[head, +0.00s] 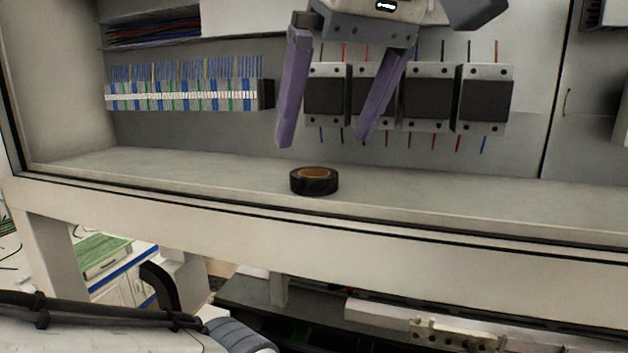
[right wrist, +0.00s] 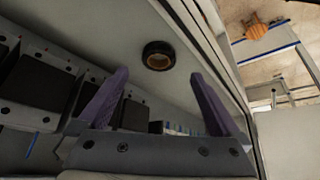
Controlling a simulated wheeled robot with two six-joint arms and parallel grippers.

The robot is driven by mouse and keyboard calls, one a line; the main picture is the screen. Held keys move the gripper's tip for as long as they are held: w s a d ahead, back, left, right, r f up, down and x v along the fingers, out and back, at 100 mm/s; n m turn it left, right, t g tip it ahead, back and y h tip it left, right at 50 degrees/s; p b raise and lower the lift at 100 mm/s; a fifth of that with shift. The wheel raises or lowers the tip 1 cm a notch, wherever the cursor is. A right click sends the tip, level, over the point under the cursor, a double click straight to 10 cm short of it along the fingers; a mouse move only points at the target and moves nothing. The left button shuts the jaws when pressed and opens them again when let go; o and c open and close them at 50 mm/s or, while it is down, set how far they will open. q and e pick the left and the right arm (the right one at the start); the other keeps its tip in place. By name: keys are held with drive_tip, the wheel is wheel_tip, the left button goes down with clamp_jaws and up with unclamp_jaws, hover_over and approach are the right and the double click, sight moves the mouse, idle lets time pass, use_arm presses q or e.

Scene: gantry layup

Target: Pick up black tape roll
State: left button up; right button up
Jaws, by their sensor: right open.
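The black tape roll (head: 314,187) lies flat on the pale shelf (head: 420,196), near its front edge, with its brown core facing up. It also shows in the right wrist view (right wrist: 158,62), above and between the two fingers. My right gripper (head: 324,142) is open and empty, its purple fingers pointing down above the roll and not touching it. The right wrist view shows the same open fingers (right wrist: 160,88) with a wide gap. My left gripper is not seen in the head view.
A row of terminal blocks (head: 185,95) and several dark modules with wires (head: 430,98) are mounted on the back wall behind the shelf. The shelf's front edge (head: 200,202) drops to a white beam. The shelf is clear to both sides of the roll.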

sight(314, 181)
drive_tip(key=shift+p+x, duration=0.3)
drive_tip(key=shift+x, duration=2.7)
drive_tip(key=shift+s+d, duration=0.1)
drive_tip(key=shift+d, duration=0.05)
drive_tip(key=c, duration=1.4)
